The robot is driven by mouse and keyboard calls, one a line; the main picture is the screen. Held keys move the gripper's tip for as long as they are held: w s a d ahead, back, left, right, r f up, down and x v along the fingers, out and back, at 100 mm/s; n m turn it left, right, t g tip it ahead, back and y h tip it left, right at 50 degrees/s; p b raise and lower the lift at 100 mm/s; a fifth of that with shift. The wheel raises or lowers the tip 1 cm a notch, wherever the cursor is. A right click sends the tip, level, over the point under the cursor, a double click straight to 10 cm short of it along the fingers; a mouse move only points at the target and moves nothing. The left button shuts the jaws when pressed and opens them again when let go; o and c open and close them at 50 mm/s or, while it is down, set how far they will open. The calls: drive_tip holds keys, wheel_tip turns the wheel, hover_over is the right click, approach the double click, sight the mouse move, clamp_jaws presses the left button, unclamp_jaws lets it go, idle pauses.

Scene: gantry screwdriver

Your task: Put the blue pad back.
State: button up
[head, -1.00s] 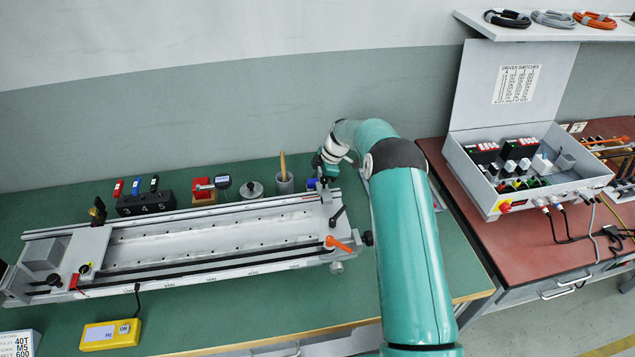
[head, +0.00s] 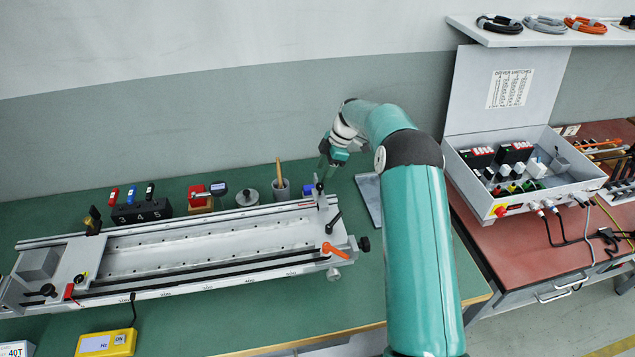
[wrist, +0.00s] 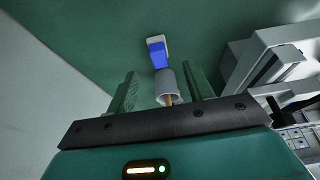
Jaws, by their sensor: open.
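A small blue block with a pale end, which looks like the blue pad (head: 308,189), lies on the green bench behind the rail's right end, just right of a grey cup. In the wrist view the blue pad (wrist: 158,56) lies flat beyond the fingertips, its pale end pointing away. My gripper (head: 322,179) is over the bench close to the pad's right side and partly overlaps it in the head view. In the wrist view my gripper (wrist: 160,80) has its fingers apart, with nothing held between them.
The grey cup (head: 281,191) with a pencil appears between my fingers in the wrist view (wrist: 168,86). The long metal rail rig (head: 190,250) fills the bench front.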

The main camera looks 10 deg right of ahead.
drive_tip(key=s+a+r+m+t+h, duration=0.1)
drive_tip(key=s+r+m+h, duration=0.35)
drive_tip(key=r, duration=1.15)
drive_tip(key=s+a+r+m+t+y, duration=0.15)
drive_tip(key=s+r+m, duration=0.25)
drive_tip(key=s+r, duration=0.8)
drive_tip(key=s+f+m+t, duration=0.1)
drive_tip(key=s+m, duration=0.3)
drive_tip(key=s, duration=0.9)
drive_tip(key=s+f+m+t+h, duration=0.1)
drive_tip(key=s+m, duration=0.4)
drive_tip(key=s, duration=0.9)
drive_tip(key=shift+s+a+f+t, duration=0.25)
drive_tip(key=shift+a+f+t, duration=0.15)
drive_tip(key=shift+t, duration=0.15)
drive_tip(key=shift+m, duration=0.25)
drive_tip(key=c, duration=0.3)
drive_tip(key=shift+c, duration=0.2)
